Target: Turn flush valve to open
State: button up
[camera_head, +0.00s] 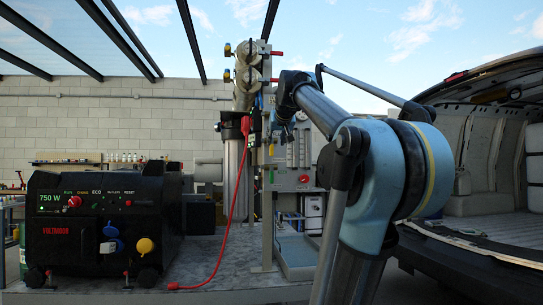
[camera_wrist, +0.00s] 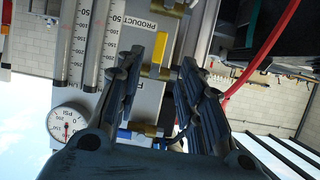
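In the wrist view, a yellow-handled valve (camera_wrist: 160,48) on brass fittings sits on a grey panel (camera_wrist: 143,100) marked "PRODUCT". A blue-handled valve (camera_wrist: 125,134) on brass shows beyond the left finger's base. No label readable here tells which one is the flush valve. My gripper (camera_wrist: 161,62) is open, its two dark fingers spread on either side of the yellow handle. No contact with the handle is visible.
Two clear flow tubes (camera_wrist: 82,40) and a pressure gauge (camera_wrist: 68,124) are beside the fingers. A red cable (camera_head: 238,200) hangs near the panel. A black power unit (camera_head: 95,220) stands on the bench at left; an open van (camera_head: 490,170) is at right.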

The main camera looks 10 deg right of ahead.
aim_at(272, 151)
jog(key=x, duration=1.2)
jog(key=shift+w+f, duration=0.2)
grip_shut()
